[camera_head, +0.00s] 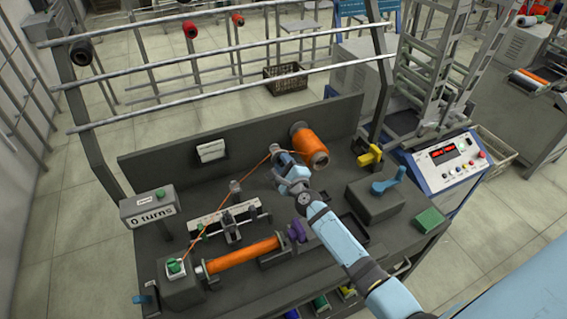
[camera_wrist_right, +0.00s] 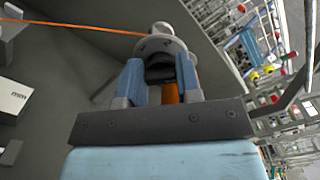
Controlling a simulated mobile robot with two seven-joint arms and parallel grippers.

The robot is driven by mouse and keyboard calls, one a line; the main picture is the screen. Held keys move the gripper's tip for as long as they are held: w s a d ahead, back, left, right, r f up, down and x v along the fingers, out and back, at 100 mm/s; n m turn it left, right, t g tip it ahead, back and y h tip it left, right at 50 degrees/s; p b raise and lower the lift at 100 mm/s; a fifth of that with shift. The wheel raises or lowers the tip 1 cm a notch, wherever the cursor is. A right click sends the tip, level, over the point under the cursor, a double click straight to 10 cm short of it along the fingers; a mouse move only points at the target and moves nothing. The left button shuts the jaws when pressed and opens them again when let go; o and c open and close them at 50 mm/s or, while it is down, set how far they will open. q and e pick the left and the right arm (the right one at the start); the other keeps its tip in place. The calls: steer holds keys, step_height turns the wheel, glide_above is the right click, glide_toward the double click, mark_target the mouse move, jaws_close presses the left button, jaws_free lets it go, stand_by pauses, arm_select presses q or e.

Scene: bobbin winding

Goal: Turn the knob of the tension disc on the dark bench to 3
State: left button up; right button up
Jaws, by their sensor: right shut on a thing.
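My right gripper (camera_head: 283,160) reaches over the dark bench (camera_head: 330,108), just left of the orange thread spool. In the right wrist view its two blue fingers (camera_wrist_right: 160,72) are shut on the tension disc (camera_wrist_right: 162,46), a grey round part with a small rounded top. A dark part of it shows between the fingers. Orange thread runs to it from the left. In the head view the gripper hides most of the disc, and I cannot read its scale or setting. My left gripper is not in view.
The orange spool (camera_head: 310,149) stands close right of the gripper. An orange-wound bobbin (camera_head: 243,255) lies at the front. A counter reading 0 turns (camera_head: 150,214) stands at left. A blue lever (camera_head: 388,181) and a yellow part (camera_head: 369,157) stand at right. Metal rails cross behind.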

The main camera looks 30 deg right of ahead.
steer(key=shift+n, duration=0.4)
steer(key=o, duration=0.9)
steer(key=s, duration=0.4)
steer(key=s+b, duration=0.1)
steer(key=s, duration=0.8)
steer(key=shift+s+a, duration=0.4)
